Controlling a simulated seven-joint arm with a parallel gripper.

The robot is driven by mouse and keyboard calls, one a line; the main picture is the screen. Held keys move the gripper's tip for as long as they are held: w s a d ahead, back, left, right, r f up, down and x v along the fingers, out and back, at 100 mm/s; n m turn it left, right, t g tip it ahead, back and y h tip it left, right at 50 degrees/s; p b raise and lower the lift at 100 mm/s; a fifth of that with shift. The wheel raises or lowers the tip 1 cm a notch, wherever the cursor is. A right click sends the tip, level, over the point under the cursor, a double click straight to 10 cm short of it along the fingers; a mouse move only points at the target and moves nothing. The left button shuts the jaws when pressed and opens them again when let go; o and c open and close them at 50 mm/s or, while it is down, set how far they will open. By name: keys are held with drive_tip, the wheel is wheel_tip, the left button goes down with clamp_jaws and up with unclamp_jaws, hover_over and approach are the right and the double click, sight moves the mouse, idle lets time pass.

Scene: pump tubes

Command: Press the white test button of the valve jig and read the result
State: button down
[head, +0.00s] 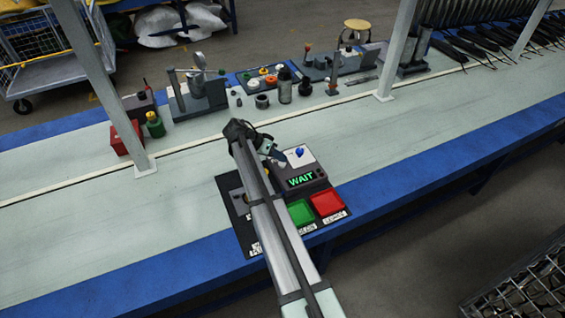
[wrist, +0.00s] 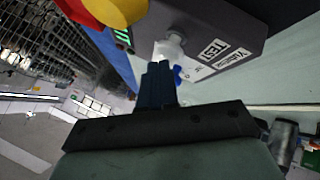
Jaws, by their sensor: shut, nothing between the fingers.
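The grey valve jig (head: 306,186) stands near the front of the bench, and its display (head: 301,180) reads WAIT in green letters. A blue piece (head: 300,153) shows on its white top plate. In the wrist view, the white test button (wrist: 174,47) sticks out of the jig beside a TEST label (wrist: 214,48). My gripper (wrist: 160,66) is shut and empty, its fingertips right at the button's end. I cannot tell whether they touch it. In the head view, my gripper (head: 279,157) is at the jig's left side, and the button is hidden.
A green tray (head: 300,213) and a red tray (head: 327,203) lie in front of the jig on a dark mat. Upright posts (head: 400,45) stand along the bench. Fittings and tools fill its far side.

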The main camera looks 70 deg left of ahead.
sight(279, 163)
drive_tip(key=shift+r, duration=2.9)
drive_tip(key=w+d+f+m+g+h, duration=0.15)
drive_tip(key=w+d+f, duration=0.25)
drive_tip(key=w+d, duration=1.05)
drive_tip(key=w+d+f+g, duration=0.3)
drive_tip(key=w+d+f, duration=0.1)
drive_tip(key=w+d, duration=1.05)
drive_tip(key=w+d+f+m+g+y, duration=0.1)
drive_tip(key=w+d+f, duration=0.1)
drive_tip(key=d, duration=1)
drive_tip(key=w+d+f+g, duration=0.1)
drive_tip(key=w+d+f, duration=0.15)
drive_tip(key=d, duration=1.05)
drive_tip(key=w+d+f+m+g+y, duration=0.1)
drive_tip(key=w+d+g, duration=0.1)
drive_tip(key=d, duration=1)
drive_tip(key=s+d+f+m+y, duration=0.1)
drive_tip(key=s+d, duration=0.3)
drive_tip(key=d, duration=0.7)
drive_tip(key=s+d+f+m+y, duration=0.1)
drive_tip(key=s+d, duration=0.2)
drive_tip(key=d, duration=0.8)
drive_tip(key=s+f+g, duration=0.3)
drive_tip(key=s+f, duration=0.7)
drive_tip(key=s, duration=0.5)
drive_tip(key=s+f+g, duration=0.4)
drive_tip(key=s+f, duration=0.6)
drive_tip(key=s, duration=0.5)
